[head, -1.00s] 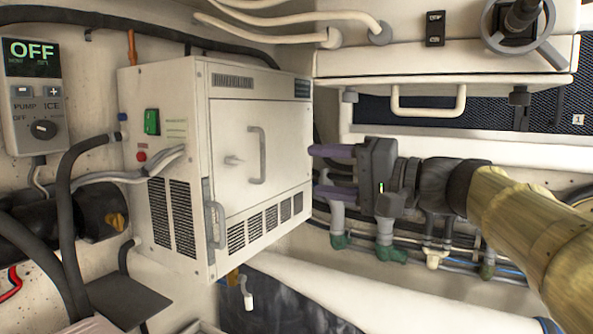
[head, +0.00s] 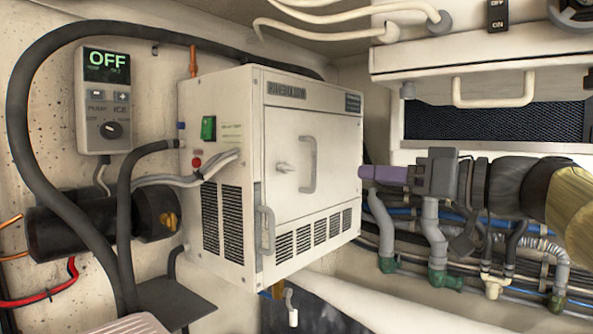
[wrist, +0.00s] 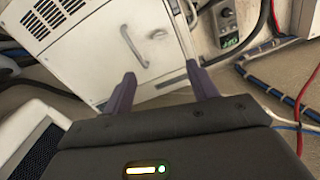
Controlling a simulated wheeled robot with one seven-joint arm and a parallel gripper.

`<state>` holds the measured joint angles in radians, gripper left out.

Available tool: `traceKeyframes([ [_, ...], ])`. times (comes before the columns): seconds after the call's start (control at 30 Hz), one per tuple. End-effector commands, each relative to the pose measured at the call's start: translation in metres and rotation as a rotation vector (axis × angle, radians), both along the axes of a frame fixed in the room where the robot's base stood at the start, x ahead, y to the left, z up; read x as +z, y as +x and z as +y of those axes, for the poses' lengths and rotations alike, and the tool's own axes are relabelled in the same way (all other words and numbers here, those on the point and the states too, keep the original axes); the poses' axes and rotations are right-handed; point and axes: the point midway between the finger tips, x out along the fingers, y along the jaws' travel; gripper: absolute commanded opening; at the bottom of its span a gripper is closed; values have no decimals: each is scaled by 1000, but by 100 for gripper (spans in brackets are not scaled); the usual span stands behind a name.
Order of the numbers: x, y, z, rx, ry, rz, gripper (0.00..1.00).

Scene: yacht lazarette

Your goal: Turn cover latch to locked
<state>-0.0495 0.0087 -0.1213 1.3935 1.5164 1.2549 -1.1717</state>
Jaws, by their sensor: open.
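The white box (head: 225,103) has a front cover (head: 330,140). A small lever latch (head: 286,168) sits near the cover's left side, pointing roughly sideways, beside an upright bar handle (head: 308,165). In the wrist view the latch (wrist: 157,34) and handle (wrist: 134,46) show beyond my fingers. My gripper (head: 364,173) is to the right of the box, apart from the latch. In the wrist view my gripper (wrist: 161,74) has its two purple fingers spread, with nothing between them. Any lock marking by the latch is too small to read.
A control panel (head: 104,100) reading OFF hangs on the left wall. A second bar handle (head: 266,231) stands at the box's lower left front. Hoses and pipes (head: 435,235) run below my gripper. A white cabinet (head: 430,62) overhangs it. Space before the cover looks clear.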

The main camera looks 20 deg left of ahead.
Motion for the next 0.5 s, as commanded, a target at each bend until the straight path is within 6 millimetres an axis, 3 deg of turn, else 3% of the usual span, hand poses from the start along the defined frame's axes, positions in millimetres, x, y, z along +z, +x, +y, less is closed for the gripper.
traceKeyframes([
  [0.17, 1, 6, 17, 4, 0, 2, 58],
  [0.5, 2, 28, 71, 6, -1, 3, 58],
])
